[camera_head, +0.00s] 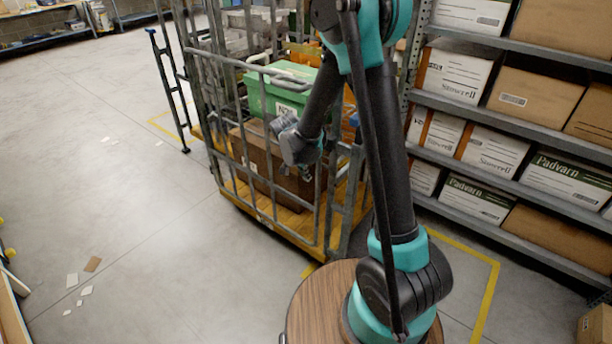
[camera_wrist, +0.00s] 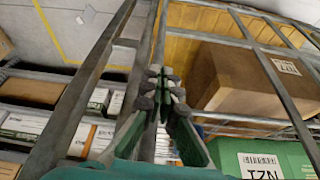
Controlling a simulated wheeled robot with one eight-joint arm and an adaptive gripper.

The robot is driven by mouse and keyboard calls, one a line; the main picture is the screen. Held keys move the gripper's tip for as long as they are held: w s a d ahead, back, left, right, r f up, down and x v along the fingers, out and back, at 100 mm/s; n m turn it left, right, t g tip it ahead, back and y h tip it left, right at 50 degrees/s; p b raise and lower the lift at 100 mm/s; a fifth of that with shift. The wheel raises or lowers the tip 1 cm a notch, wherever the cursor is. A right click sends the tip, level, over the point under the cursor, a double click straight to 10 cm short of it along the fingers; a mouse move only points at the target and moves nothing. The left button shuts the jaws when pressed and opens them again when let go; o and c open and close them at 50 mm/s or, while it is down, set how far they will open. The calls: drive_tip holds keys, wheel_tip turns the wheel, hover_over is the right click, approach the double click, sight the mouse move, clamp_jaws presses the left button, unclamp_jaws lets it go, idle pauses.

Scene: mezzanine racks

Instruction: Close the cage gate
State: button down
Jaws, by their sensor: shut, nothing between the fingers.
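The cage (camera_head: 238,171) is a grey barred trolley with a yellow-orange floor. Its barred front gate panel (camera_head: 270,70) runs along the near edge of that floor, close to the right corner post (camera_head: 353,190). I cannot tell whether it is latched. My gripper (camera_wrist: 164,82) is shut and empty, beside a grey upright bar (camera_wrist: 155,45) in the wrist view. I cannot tell whether it touches the bar. Another bar (camera_wrist: 88,85) slants to the left.
A green crate (camera_head: 272,92) and a brown box (camera_head: 258,158) sit inside the cage. A ladder-like frame with a blue end (camera_head: 165,75) stands at its left. Shelves of boxes (camera_head: 510,110) line the right. The floor at left is open, with paper scraps (camera_head: 72,280).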

drive_tip(key=v, duration=1)
drive_tip(key=s+d+f+n+t+y, duration=0.1)
drive_tip(key=s+d+f+n+y, duration=0.1)
drive_tip(key=s+d+n, duration=0.7)
drive_tip(key=s+d+y, duration=0.1)
drive_tip(key=s+d, duration=0.7)
drive_tip(key=s, duration=0.3)
drive_tip(key=shift+s+d, duration=0.2)
drive_tip(key=shift+f, duration=0.1)
idle(1.6)
